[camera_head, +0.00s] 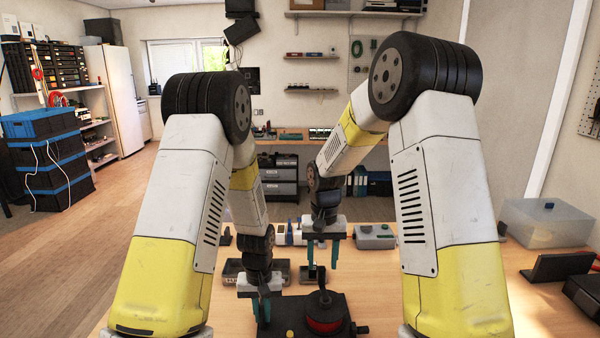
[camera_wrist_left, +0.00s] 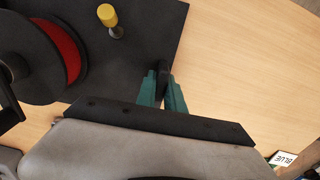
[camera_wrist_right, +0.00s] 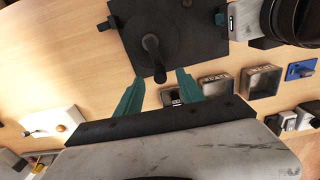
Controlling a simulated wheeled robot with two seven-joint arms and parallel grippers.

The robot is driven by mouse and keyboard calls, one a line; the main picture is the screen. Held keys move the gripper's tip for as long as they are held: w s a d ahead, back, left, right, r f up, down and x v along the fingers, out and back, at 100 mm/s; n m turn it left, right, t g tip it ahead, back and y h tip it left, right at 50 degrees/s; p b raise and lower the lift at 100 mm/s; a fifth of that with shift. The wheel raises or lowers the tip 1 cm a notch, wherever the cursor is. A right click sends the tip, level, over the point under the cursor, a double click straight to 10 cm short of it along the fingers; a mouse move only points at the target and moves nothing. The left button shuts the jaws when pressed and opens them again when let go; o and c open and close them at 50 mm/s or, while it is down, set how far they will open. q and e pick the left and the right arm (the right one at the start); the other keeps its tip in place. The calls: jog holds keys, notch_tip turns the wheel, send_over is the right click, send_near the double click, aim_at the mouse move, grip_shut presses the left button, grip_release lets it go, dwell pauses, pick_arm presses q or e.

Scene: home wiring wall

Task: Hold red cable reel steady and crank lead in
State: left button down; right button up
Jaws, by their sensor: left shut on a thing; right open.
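The red cable reel (camera_head: 324,323) sits on a black base plate (camera_wrist_left: 140,45) on the wooden table. Its red winding (camera_wrist_left: 64,50) shows between dark flanges in the left wrist view. My left gripper (camera_head: 262,311) is shut on a dark upright tab at the plate's edge, beside the reel; its teal fingers (camera_wrist_left: 164,88) show this in the left wrist view. A dark crank with a knob (camera_wrist_right: 151,44) rises over the reel. My right gripper (camera_head: 322,262) is open and empty; its fingers (camera_wrist_right: 162,90) are apart from the crank. The lead's end cannot be made out.
A dark tray (camera_head: 232,270) and a grey box (camera_head: 375,238) stand beyond the reel. Small grey trays (camera_wrist_right: 214,86) show in the right wrist view. A clear bin (camera_head: 545,225) and a black stand (camera_head: 558,266) are at right. A yellow knob (camera_wrist_left: 107,16) stands on the plate.

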notch_tip(320, 180, up, 7)
jog(key=shift+f, duration=0.15)
pick_arm(q)
jog(key=c, duration=1.4)
grip_release()
jog(key=shift+o, duration=0.2)
